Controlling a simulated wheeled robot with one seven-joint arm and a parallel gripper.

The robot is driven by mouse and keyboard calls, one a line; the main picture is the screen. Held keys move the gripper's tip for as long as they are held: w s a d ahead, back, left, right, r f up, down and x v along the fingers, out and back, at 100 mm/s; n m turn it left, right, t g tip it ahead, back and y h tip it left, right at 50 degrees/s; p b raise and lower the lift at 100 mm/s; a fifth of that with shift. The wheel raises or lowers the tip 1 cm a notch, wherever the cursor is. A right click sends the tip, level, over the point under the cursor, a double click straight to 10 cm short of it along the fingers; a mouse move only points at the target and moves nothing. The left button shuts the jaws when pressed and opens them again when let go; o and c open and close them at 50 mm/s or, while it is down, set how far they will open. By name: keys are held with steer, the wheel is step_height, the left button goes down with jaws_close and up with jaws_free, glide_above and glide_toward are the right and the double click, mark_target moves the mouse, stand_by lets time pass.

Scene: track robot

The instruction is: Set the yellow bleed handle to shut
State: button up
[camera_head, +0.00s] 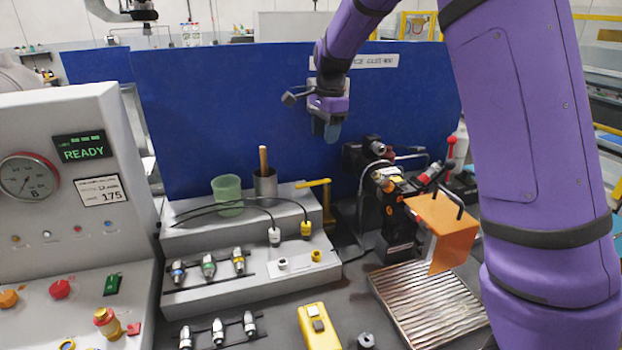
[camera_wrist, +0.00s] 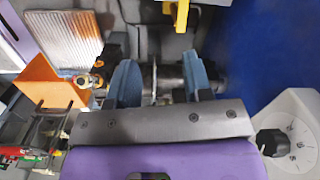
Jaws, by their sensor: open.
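The yellow bleed handle (camera_head: 318,184) is at the back right corner of the grey stepped block. Its upper arm lies about level, with a yellow stem going down at its right end. In the wrist view, a yellow part that looks like this handle (camera_wrist: 182,14) shows at the top edge, beyond the fingertips. My gripper (camera_head: 331,128) is above and behind the handle, in front of the blue panel, and does not touch it. In the wrist view my gripper (camera_wrist: 160,82) has its two blue fingers apart. I cannot read any open or shut mark by the handle.
The orange guard (camera_head: 441,226) and black machine (camera_head: 395,215) stand right of the handle. A green cup (camera_head: 228,190) and a grey cup with a wooden stick (camera_head: 265,184) stand left of it. The blue panel (camera_head: 230,100) rises behind. Black cables lie on the block.

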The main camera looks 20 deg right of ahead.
steer(key=m, duration=0.2)
glide_toward(311, 183)
steer(key=shift+h, duration=0.3)
steer(key=f, duration=0.8)
steer(key=shift+w+a+f, duration=0.15)
steer(key=shift+a, duration=0.05)
steer(key=shift+c, duration=0.3)
jaws_close()
